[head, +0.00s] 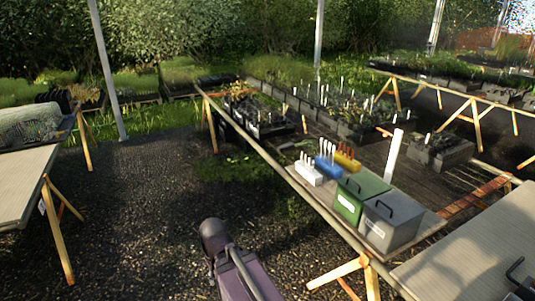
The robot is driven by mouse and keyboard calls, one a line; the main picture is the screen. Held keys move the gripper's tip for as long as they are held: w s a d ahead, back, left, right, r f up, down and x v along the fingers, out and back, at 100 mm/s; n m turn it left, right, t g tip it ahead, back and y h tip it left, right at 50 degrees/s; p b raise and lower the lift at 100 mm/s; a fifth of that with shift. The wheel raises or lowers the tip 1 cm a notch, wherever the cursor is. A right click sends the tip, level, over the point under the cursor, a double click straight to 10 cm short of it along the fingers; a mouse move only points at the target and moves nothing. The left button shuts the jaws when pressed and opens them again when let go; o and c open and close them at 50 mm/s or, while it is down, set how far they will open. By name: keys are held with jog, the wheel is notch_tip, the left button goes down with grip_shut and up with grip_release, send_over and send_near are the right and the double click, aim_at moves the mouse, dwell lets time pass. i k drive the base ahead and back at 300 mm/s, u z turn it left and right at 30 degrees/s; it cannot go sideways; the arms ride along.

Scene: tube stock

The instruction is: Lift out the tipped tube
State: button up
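Three small racks stand in a row on the long bench: a white rack (308,175), a blue rack (328,170) and a yellow rack (347,162). Thin upright tubes show above the white and blue racks. They are too small for me to tell which one is tipped. My arm shows at the bottom middle, over the dark gravel and apart from the bench. My gripper is not visible in this view.
A green bin (350,203) and a grey bin (391,224) with dark handles stand just in front of the racks. A white post (393,156) rises behind them. Plant trays fill the bench's far end. A pale table (480,255) is at lower right, another (20,182) at left. Gravel between is clear.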

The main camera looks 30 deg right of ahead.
aim_at(290, 146)
jog(key=u, duration=0.1)
jog(key=i, duration=2)
jog(key=z, duration=0.4)
jog(key=i, duration=0.65)
jog(key=z, duration=1.05)
jog(key=i, duration=0.9)
jog(key=z, duration=0.5)
